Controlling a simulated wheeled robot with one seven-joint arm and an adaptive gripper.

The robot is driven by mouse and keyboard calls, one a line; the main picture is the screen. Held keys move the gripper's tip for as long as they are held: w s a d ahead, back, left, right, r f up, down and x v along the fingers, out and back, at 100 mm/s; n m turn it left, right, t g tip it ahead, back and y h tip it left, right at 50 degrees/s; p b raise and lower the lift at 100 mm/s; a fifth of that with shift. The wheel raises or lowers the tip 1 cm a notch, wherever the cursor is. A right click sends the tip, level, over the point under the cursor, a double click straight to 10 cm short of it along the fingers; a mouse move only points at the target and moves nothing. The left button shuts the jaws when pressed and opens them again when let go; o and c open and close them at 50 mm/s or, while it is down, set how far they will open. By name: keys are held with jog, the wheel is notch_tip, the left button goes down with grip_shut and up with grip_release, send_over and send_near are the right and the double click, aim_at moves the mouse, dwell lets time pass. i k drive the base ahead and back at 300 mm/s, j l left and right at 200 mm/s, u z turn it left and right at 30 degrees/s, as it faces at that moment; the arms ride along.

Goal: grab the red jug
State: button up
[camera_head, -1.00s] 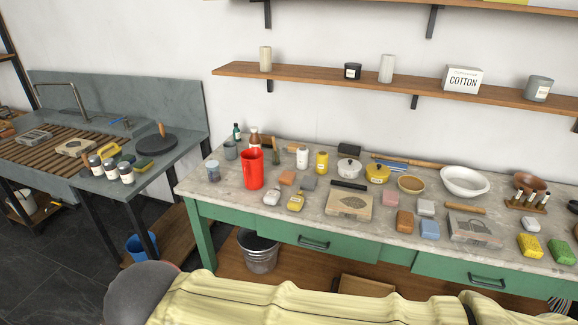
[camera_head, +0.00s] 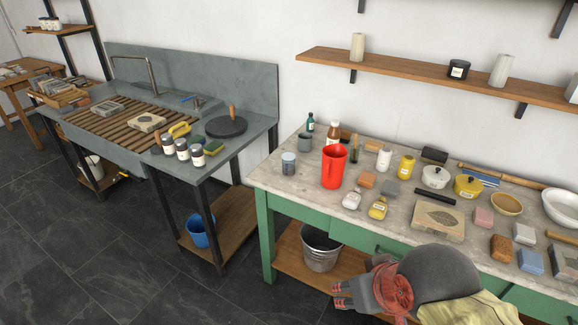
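The red jug (camera_head: 333,168) stands upright near the left end of the green table's stone top, with an open rim and a handle on its right side. My gripper (camera_head: 338,293) is at the lower middle of the view, in front of the table and below its top. Its fingertips point left and are apart, with nothing seen between them. It is well clear of the jug, lower and nearer to the camera.
A metal bucket (camera_head: 321,252) stands on the lower shelf near my gripper. Floor at the left front is clear.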

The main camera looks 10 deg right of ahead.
aim_at(331, 171)
jog(key=i+j, duration=0.15)
jog(key=i, duration=0.25)
jog(key=i+j+z, duration=0.15)
jog(key=i, duration=0.25)
jog(key=i+j, duration=0.15)
jog(key=i, duration=0.25)
